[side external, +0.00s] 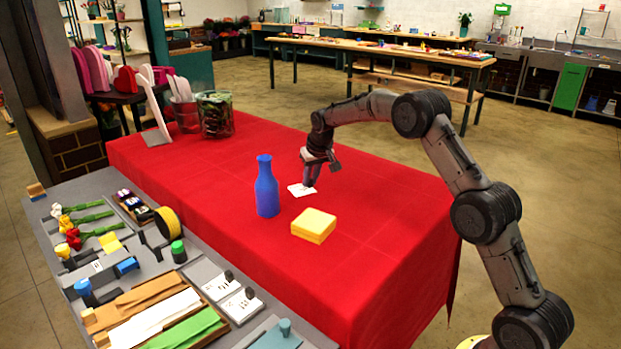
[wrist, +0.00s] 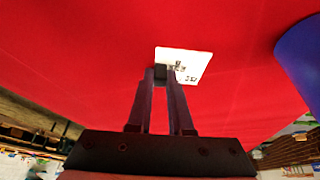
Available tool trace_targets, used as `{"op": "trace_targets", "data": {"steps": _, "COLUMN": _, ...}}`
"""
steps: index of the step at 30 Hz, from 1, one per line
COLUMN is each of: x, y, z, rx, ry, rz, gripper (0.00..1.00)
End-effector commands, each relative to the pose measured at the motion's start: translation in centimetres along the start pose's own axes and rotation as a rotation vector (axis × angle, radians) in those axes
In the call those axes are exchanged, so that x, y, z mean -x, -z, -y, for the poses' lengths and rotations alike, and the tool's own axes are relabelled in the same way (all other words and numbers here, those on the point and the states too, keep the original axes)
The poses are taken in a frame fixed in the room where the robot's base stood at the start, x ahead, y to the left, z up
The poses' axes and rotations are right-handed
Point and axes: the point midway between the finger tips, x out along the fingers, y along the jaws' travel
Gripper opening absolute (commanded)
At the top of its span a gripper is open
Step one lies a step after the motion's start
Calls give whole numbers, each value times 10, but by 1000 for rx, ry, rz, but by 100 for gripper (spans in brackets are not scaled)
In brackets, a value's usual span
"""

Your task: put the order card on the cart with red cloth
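The white order card (side external: 301,189) with dark printing is at the red cloth, behind and right of the blue bottle; I cannot tell whether it touches the cloth or is just above it. The cart with red cloth (side external: 375,215) fills the middle of the side view. My gripper (side external: 311,184) points down at the card. In the wrist view my gripper (wrist: 161,76) has its fingers close together around a small dark knob at the edge of the card (wrist: 191,65). The fingers partly hide the card.
A blue bottle (side external: 266,187) and a yellow block (side external: 314,225) stand near the card. A glass vase (side external: 215,115) and a white stand (side external: 157,117) are at the cart's far left. A grey bench (side external: 57,199) with flowers, tools and cards is at front left. Cloth right of the card is clear.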

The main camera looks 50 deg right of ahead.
Motion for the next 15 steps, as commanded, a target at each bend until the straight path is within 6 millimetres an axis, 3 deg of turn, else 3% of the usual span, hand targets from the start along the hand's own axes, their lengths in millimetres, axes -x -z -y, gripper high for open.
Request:
{"op": "trace_targets", "data": {"steps": 1, "x": 0, "y": 0, "z": 0, "rx": 0, "ry": 0, "rz": 0, "gripper": 26}}
{"op": "trace_targets", "data": {"steps": 5, "x": 0, "y": 0, "z": 0, "rx": 0, "ry": 0, "rz": 0, "gripper": 48}}
{"op": "trace_targets", "data": {"steps": 15, "x": 3, "y": 1, "z": 0, "rx": 0, "ry": 0, "rz": 0, "gripper": 48}}
